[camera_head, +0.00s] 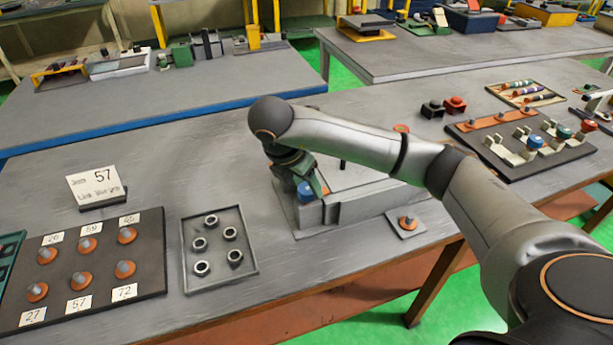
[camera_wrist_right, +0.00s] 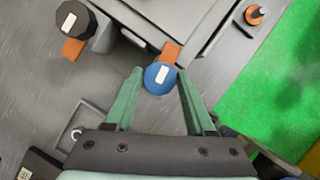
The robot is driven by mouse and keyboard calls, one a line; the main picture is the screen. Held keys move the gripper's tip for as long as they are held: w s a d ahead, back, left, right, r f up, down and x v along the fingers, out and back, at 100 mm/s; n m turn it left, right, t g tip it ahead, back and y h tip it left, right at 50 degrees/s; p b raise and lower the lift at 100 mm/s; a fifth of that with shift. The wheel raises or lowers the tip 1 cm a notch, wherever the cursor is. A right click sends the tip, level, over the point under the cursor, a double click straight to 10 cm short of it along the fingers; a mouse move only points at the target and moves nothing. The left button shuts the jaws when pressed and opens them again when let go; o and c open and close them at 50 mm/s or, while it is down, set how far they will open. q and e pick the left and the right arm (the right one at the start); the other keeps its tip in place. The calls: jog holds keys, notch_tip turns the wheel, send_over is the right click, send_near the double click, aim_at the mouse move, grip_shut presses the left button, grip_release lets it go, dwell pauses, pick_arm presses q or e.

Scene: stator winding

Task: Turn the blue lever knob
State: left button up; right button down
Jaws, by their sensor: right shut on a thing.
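The blue lever knob (camera_head: 305,193) sits at the left front corner of a grey fixture (camera_head: 360,206) on the bench. It is round, with a pale label that shows in the right wrist view (camera_wrist_right: 160,76), and an orange piece lies beside it there. My right gripper (camera_head: 308,183) reaches down to the knob from above. In the right wrist view its two green fingers (camera_wrist_right: 157,84) stand on either side of the knob and are shut on it. The fingers and wrist hide part of the knob in the head view. My left gripper is not in view.
A grey tray (camera_head: 187,270) with several metal rings and a dark board (camera_head: 155,228) with orange-based pegs lie at the left. A "57" card (camera_head: 96,186) stands behind the board.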

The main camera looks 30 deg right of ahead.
jog(key=shift+w+r+m, duration=0.15)
jog(key=shift+r+m, duration=0.1)
jog(key=shift+m, duration=0.05)
jog(key=c, duration=0.5)
grip_release()
jog(key=shift+a, duration=0.1)
jog(key=shift+c, duration=0.2)
jog(key=o, duration=0.3)
jog(key=shift+f, duration=0.15)
jog(key=shift+a+r+p, duration=0.15)
jog(key=shift+r+p, duration=0.3)
jog(key=shift+r, duration=0.15)
jog(key=p+v, duration=0.2)
jog(key=v, duration=0.9)
jog(key=shift+a+p, duration=0.2)
jog(key=shift+p, duration=0.15)
jog(key=shift+r, duration=0.1)
